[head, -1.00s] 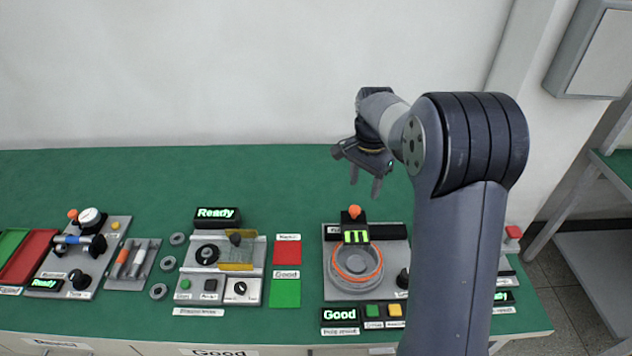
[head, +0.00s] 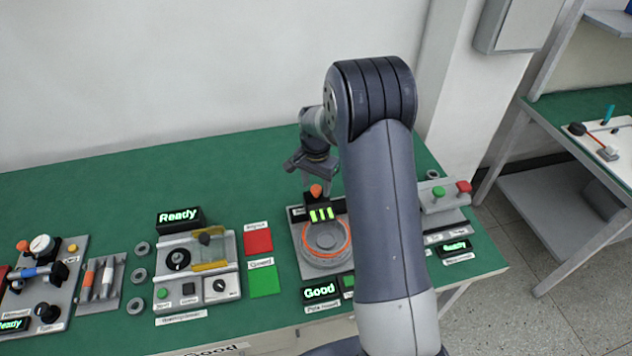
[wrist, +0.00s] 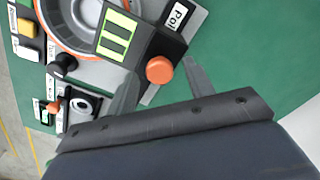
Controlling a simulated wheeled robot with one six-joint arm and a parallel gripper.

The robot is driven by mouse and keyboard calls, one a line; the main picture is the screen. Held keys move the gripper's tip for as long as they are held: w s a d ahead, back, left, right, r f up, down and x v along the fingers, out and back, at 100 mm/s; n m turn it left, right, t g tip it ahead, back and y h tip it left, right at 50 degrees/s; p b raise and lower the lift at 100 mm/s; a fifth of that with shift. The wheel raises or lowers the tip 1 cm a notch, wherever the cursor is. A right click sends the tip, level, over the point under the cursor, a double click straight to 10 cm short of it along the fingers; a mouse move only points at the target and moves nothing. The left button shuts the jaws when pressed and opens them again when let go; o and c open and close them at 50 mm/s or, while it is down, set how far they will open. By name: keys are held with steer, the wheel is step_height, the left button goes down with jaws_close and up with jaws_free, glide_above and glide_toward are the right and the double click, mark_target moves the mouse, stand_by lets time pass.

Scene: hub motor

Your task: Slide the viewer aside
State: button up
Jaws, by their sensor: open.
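The viewer (head: 321,214) is a black block with several glowing green bars and an orange knob (head: 316,190) on top. It sits over the back part of a round grey hub (head: 324,244) with an orange ring. In the wrist view the viewer (wrist: 120,34) and its orange knob (wrist: 159,69) show close up. My gripper (head: 317,184) is open and points down, just above the knob. In the wrist view the two fingers of my gripper (wrist: 160,86) lie on either side of the knob. I cannot tell whether they touch it.
A lit "Good" display (head: 320,292) stands in front of the hub. Red (head: 258,241) and green (head: 264,281) squares lie to its left, beside a panel with a yellow clear cover (head: 210,252). Another station with red and green knobs (head: 445,197) is at right. Green table behind is clear.

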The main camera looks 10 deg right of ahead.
steer(key=shift+f, duration=0.2)
jaws_close()
stand_by(0.5)
